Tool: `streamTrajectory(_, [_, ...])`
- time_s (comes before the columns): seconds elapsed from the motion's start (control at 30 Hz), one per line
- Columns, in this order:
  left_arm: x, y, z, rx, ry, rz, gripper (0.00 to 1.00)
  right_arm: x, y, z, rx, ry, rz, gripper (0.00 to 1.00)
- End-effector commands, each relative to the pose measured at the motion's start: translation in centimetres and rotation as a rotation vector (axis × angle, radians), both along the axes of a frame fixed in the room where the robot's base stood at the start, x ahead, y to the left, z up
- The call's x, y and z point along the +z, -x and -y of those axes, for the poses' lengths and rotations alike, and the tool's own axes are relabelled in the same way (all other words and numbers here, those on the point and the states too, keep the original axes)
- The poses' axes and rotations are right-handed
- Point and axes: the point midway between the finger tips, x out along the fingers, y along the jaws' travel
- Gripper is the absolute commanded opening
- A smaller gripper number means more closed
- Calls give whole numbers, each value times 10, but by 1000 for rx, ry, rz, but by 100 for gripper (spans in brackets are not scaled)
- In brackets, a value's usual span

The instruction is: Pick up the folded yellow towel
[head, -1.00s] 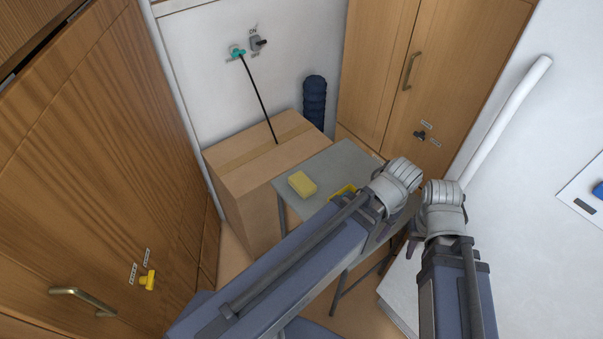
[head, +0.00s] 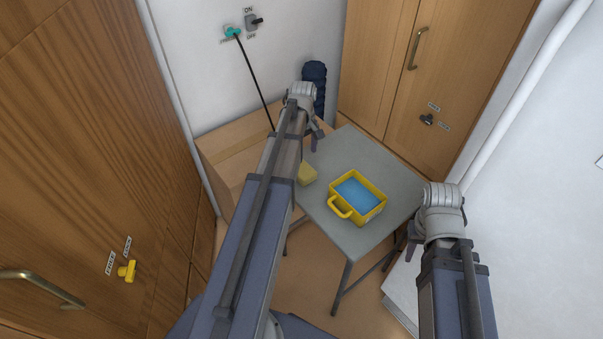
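The folded yellow towel (head: 308,173) lies on the left edge of a small grey table (head: 375,161). My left arm covers part of it in the head view. My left gripper (head: 315,137) is beyond the towel, over the far left part of the table, apart from the towel. Its fingers are small and partly hidden, so I cannot tell whether it is open. My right gripper (head: 411,241) is at the right front edge of the table, away from the towel. Its fingers are mostly hidden behind its wrist.
A yellow basket (head: 376,206) with a handle and blue contents stands on the table, right of the towel. A large cardboard box (head: 225,150) stands behind left. Wooden cabinets (head: 90,130) flank both sides. The table's far right part is clear.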

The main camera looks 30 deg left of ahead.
Motion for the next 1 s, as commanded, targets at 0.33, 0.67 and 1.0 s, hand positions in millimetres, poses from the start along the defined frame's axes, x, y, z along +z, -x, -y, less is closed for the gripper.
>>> streamTrajectory(0.33, [-27,0,1,-4,0,0,100,-27,0,0,0,0,0,34])
streamTrajectory(0.67, [-37,1,0,-4,0,0,100,-37,0,0,0,0,0,34])
streamTrajectory(1.0, [-76,4,-2,-5,0,0,100,-76,0,0,1,0,0,34])
